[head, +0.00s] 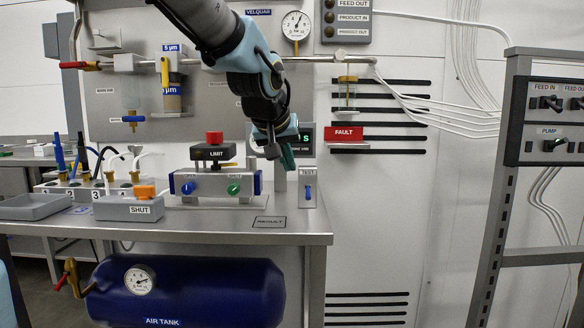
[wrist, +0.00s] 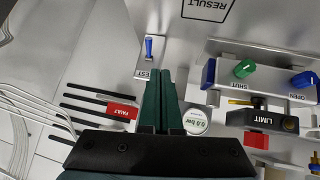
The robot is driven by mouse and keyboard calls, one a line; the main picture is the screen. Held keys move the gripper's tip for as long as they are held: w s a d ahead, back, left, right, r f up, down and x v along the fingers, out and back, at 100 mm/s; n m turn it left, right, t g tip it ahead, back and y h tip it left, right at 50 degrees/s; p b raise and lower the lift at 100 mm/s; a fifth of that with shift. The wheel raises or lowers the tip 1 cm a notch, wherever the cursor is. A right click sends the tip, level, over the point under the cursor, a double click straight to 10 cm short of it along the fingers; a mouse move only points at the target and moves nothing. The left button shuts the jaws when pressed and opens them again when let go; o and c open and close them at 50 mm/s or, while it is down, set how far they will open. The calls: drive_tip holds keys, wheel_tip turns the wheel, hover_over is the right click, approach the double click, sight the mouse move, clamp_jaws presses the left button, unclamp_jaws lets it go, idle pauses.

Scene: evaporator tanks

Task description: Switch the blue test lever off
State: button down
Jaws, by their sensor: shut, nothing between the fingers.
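The blue test lever (head: 308,192) sits on a small pale upright plate marked TEST (head: 307,174), at the back right of the bench. Its handle hangs down below the label in the head view. In the wrist view the lever (wrist: 149,46) shows just beyond my fingertips, beside the TEST label. My gripper (head: 288,163) is shut and empty, its dark green fingers (wrist: 161,75) together. It is above and left of the lever in the head view, apart from it. Nothing hides the lever in either view.
A control box with blue and green knobs (head: 215,185) and the LIMIT block (head: 213,153) stand left of my gripper. A RESULT marking (head: 269,222) lies on clear bench top in front. A grey wall panel with a red FAULT tag (head: 344,134) is to the right.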

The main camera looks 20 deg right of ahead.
drive_tip(key=s+a+r, duration=0.2)
drive_tip(key=s, duration=0.1)
drive_tip(key=shift+s+a, duration=0.1)
drive_tip(key=shift+a, duration=0.15)
idle(0.4)
